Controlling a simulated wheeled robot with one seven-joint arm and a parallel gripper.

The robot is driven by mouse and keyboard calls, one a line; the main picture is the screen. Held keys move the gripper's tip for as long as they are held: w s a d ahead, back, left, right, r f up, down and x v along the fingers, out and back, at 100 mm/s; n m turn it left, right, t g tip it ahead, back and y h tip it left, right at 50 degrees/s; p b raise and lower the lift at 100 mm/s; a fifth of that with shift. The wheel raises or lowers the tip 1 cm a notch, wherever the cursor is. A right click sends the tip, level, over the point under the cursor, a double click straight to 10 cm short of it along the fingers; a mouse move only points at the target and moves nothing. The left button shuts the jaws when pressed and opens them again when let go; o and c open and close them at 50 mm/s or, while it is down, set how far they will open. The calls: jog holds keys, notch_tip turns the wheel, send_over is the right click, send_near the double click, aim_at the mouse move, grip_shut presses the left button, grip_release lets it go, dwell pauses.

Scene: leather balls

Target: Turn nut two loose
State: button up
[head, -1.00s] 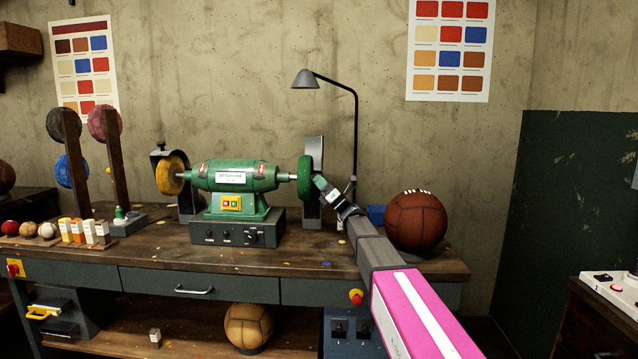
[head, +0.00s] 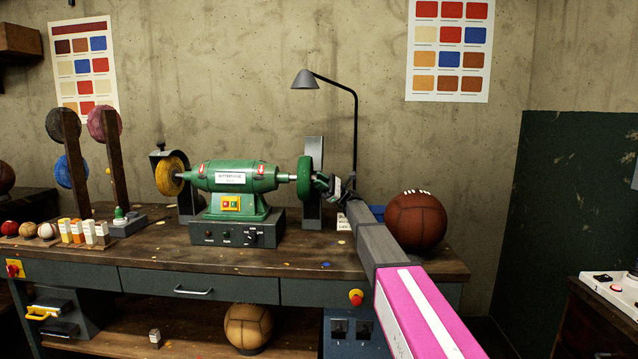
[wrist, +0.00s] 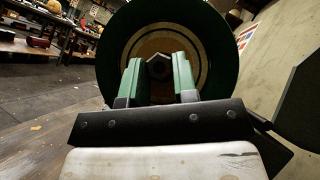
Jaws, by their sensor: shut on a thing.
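A green bench grinder (head: 233,177) stands on the workbench. A yellow wheel (head: 170,175) is on its left end and a green wheel (head: 305,177) on its right end. In the wrist view the green wheel (wrist: 222,62) fills the middle, with a dark hex nut (wrist: 159,67) at its centre. I take this as nut two. My gripper (wrist: 158,72) has one green finger on each side of the nut and is shut on it. In the head view my gripper (head: 320,183) is at the outer face of the green wheel, and the nut is hidden there.
A brown ball (head: 415,221) sits on the bench, behind and right of my arm. A lamp (head: 355,120) stands behind the wheel, near my wrist. A grey upright plate (head: 313,212) is behind the green wheel. The bench front (head: 300,258) is mostly clear.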

jog(key=shift+w+n+g+h, duration=0.1)
jog(key=shift+n+g+h, duration=0.6)
jog(key=shift+n+h, duration=0.75)
jog(key=shift+n, duration=0.45)
jog(key=o, duration=0.9)
